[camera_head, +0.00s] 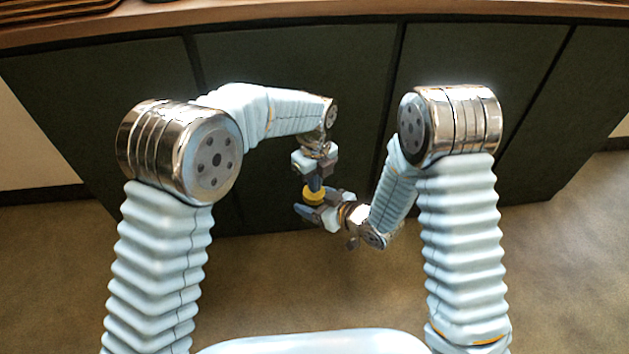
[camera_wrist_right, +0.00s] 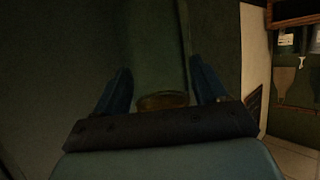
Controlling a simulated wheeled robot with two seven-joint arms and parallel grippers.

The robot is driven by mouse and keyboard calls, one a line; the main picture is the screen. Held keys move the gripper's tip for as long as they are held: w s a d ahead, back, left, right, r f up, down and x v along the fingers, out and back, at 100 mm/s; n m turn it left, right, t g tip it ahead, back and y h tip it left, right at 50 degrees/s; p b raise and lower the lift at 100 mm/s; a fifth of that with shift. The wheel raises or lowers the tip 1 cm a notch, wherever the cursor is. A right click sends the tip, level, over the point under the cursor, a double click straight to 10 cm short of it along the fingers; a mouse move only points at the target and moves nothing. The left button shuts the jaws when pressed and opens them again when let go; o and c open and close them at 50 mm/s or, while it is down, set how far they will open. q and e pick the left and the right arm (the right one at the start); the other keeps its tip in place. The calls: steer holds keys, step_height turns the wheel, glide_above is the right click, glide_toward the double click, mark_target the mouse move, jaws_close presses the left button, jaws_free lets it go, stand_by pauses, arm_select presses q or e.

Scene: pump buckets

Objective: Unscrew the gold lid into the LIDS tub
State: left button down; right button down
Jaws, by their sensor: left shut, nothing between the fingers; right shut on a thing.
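The gold lid (camera_head: 314,193) shows as a small yellow round thing in front of the dark cabinet in the head view. My right gripper (camera_head: 318,205) comes in from the right and is shut on it, with fingers on either side. In the right wrist view the lid (camera_wrist_right: 163,101) is a dim brownish-gold disc between the two blue fingers. My left gripper (camera_head: 314,183) points down just above the lid, shut and empty. Whether its fingertips touch the lid, I cannot tell. No container under the lid can be made out, and the LIDS tub is not in view.
A dark panelled cabinet front (camera_head: 290,60) stands behind both grippers, with a wooden counter top (camera_head: 250,13) above it. Bare brown floor (camera_head: 280,270) lies below. The right wrist view shows a pale wall and hanging utensils (camera_wrist_right: 285,80) at the right.

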arm_select(q)
steer(key=shift+s+d+f, duration=0.1)
steer(key=shift+d+f, duration=0.05)
steer(key=shift+f, duration=0.05)
steer(key=c, duration=1.4)
jaws_free()
steer(key=shift+c, duration=0.2)
